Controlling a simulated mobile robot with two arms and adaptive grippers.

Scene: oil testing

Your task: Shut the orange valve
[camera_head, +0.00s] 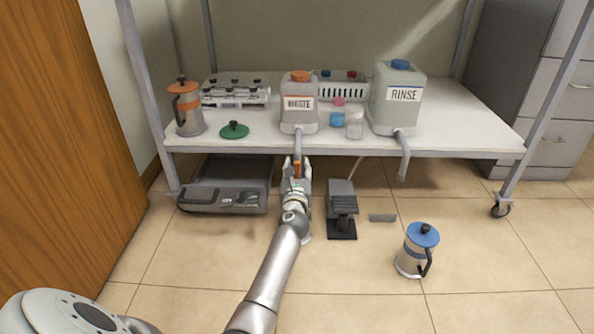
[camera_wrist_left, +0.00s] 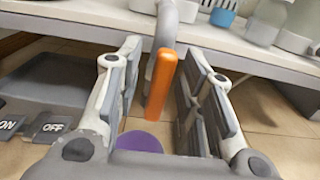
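The orange valve (camera_head: 297,170) is a flat orange handle on the grey hose below the waste container (camera_head: 299,103). In the left wrist view the valve (camera_wrist_left: 161,84) stands nearly upright, tilted slightly, in front of the hose. My left gripper (camera_head: 297,163) is at the valve, below the shelf's front edge. In the left wrist view its open fingers (camera_wrist_left: 156,85) stand on both sides of the handle, with gaps visible; contact is not apparent. My right gripper is not in view.
The shelf edge (camera_head: 345,152) lies just above my left gripper. The rinse container (camera_head: 398,97) and its hose (camera_head: 404,160) are to the right. A grey case (camera_head: 225,190), a black-topped device (camera_head: 342,212) and a blue-lidded press (camera_head: 418,252) stand near the floor.

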